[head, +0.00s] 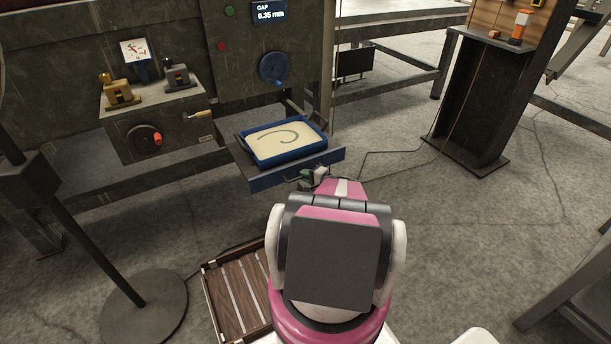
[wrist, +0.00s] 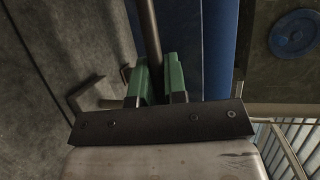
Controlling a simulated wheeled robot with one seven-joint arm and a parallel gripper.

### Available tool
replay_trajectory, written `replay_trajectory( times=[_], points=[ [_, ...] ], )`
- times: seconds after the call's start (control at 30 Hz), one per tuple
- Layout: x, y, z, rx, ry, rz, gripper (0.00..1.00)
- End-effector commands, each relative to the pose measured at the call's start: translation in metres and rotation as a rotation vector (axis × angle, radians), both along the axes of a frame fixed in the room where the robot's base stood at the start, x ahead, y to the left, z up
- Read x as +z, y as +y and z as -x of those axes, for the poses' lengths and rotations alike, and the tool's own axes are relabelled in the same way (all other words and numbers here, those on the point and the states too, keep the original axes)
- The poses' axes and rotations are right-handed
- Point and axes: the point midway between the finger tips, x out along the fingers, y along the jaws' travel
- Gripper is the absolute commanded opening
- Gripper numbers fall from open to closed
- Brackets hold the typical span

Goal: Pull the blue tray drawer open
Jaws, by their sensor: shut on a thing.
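The drawer's blue front (head: 268,180) stands out from the dark machine in the head view, so the drawer is at least partly open. A blue tray (head: 262,163) with a cream filling and a curved dark mark sits on it. My gripper (head: 307,175) is at the drawer's bar handle (head: 290,179), low in front of the drawer. In the wrist view, the green fingers of my gripper (wrist: 159,80) are shut around the handle bar (wrist: 149,35), beside the blue drawer front (wrist: 220,40). The far end of the drawer is hidden by the machine and tray.
A slatted wooden crate (head: 236,295) lies on the floor left of my arm. A stand with a round base (head: 130,310) is at the lower left. A dark pedestal (head: 468,110) stands at the right. The concrete floor right of the drawer is mostly clear.

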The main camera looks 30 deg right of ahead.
Motion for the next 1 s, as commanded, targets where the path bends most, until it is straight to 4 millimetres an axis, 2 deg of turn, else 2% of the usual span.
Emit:
replay_trajectory(
  times=[0.1,0.13,0.2,0.57,0.77,1.0],
  points=[
    [-0.001,-0.001,-0.001,-0.001,0.001,0.001,0.0],
    [-0.001,-0.001,-0.001,-0.001,0.001,0.001,0.19],
    [-0.001,-0.001,-0.001,-0.001,0.001,0.001,0.37],
    [0.001,-0.002,0.003,-0.001,0.001,0.001,0.37],
    [0.005,-0.01,0.023,-0.003,0.0,0.0,0.37],
    [0.012,-0.026,0.055,-0.003,0.0,0.0,0.37]
  ],
)
